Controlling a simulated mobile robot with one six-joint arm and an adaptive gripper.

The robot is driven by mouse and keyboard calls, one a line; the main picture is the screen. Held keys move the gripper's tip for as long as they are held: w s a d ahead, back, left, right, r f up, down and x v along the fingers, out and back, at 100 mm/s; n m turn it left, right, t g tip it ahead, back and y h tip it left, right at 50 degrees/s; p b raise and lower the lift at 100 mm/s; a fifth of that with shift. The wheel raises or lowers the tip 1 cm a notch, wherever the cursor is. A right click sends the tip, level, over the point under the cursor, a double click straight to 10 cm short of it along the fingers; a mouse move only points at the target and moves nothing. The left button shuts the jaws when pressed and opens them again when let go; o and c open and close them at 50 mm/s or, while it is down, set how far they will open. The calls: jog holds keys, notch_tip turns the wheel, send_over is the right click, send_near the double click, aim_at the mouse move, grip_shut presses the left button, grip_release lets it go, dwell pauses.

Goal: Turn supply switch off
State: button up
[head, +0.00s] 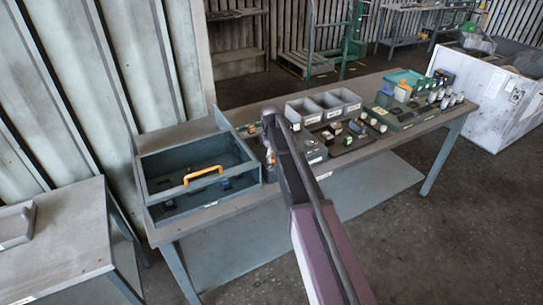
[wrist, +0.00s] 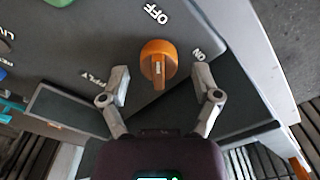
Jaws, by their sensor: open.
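The supply switch (wrist: 158,62) is an orange rotary knob on a grey panel (wrist: 100,40) in the wrist view. White lettering "OFF" (wrist: 156,13) is printed above it and "ON" (wrist: 198,55) to its right. The knob's raised grip runs roughly up and down in the picture, pointing at neither label clearly. My gripper (wrist: 159,84) is open, with one finger to the left of the knob and one to the right. Neither finger clearly touches it. In the head view my arm hides the switch and the gripper.
A blue-grey open box (head: 165,205) with an orange handle (head: 203,175) stands at the left of the workbench (head: 365,155). Grey labelled bins (head: 303,110) and several small parts stand further right. A green button (wrist: 58,2) is at the wrist view's top left.

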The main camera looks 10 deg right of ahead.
jog(key=shift+m, duration=0.4)
jog(key=m, duration=0.3)
jog(key=shift+w+d+m, duration=0.1)
jog(key=shift+w+m, duration=0.05)
jog(key=shift+m, duration=0.15)
jog(key=m, duration=0.4)
jog(key=shift+d, duration=0.1)
jog(key=m, duration=0.5)
jog(key=shift+d, duration=0.1)
jog(key=m, duration=0.4)
jog(key=shift+d, duration=0.15)
jog(key=shift+r+m+p, duration=0.3)
jog(key=shift+r+m, duration=0.05)
jog(key=shift+m, duration=0.05)
notch_tip(320, 180, up, 13)
jog(key=p, duration=1.3)
jog(key=s+f+n+b, duration=0.1)
jog(key=s+f+b, duration=0.3)
jog(key=s, duration=0.6)
jog(key=s+f+n+b, duration=0.2)
jog(key=s+f+b, duration=0.2)
jog(key=s, duration=0.6)
jog(key=s+f+n+b, duration=0.2)
jog(key=s+f+b, duration=0.2)
jog(key=s, duration=0.6)
jog(key=shift+f, duration=0.3)
